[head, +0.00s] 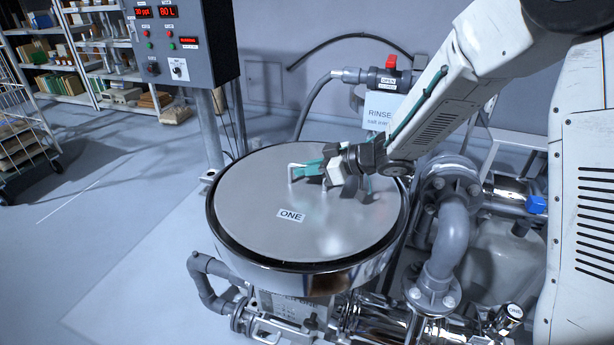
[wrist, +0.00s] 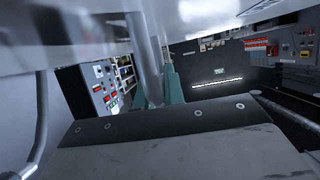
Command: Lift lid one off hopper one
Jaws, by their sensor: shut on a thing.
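Lid one (head: 260,232) is a round grey disc labelled "ONE" on top of hopper one (head: 300,278), a shiny steel drum. A dark ring shows between the lid's edge and the rim, clearest along the front and left. I cannot tell whether the lid rests on the rim or is slightly raised. In the wrist view a grey handle post (wrist: 143,60) stands between the fingers, below a blurred pale surface. My wrist hides part of the handle.
A control box (head: 180,40) on a post (head: 210,130) stands behind left. A hose and red-handled valve (head: 390,65) with a "RINSE" sign (head: 382,110) are behind. Grey pipes (head: 452,240) crowd the right. Floor at left is clear up to a wire cart (head: 25,130) and shelves.

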